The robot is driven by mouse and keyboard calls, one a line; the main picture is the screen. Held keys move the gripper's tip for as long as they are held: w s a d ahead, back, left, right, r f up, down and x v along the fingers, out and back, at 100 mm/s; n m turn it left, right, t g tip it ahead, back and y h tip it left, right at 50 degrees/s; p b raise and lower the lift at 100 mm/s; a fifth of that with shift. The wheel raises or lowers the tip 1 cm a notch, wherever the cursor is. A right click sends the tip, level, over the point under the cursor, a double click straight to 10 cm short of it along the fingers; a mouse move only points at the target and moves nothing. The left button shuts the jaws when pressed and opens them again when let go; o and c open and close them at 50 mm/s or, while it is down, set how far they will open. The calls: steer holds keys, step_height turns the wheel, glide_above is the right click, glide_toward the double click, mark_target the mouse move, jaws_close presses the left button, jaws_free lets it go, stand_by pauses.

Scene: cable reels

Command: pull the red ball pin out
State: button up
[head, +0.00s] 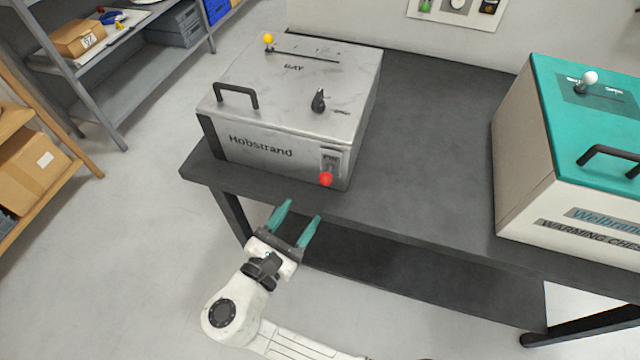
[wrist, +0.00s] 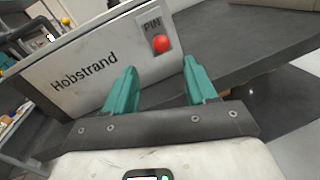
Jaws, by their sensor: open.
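The red ball pin (head: 326,179) sits low on the right end of the front face of a grey-white metal box marked Hobstrand (head: 260,146). In the wrist view the red ball (wrist: 161,43) shows just below the PIN label (wrist: 152,23), on the box front (wrist: 85,65). My gripper (head: 304,215) has teal fingers and is open and empty. It is in front of the table edge, below and a little left of the ball in the head view, apart from it. In the wrist view the ball appears beyond and between the fingertips (wrist: 160,66). The pin's shaft is hidden behind the ball.
The box stands on a dark table (head: 430,140) and has a black handle (head: 236,93), a black knob (head: 318,100) and a yellow ball (head: 268,39) on top. A teal-lidded warming chest (head: 545,150) stands at the right. Between them the tabletop is clear. Shelves (head: 120,80) stand at the left.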

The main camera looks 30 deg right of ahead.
mark_target(322, 183)
steer(key=p+x, duration=0.1)
steer(key=x, duration=0.8)
jaws_close()
stand_by(0.4)
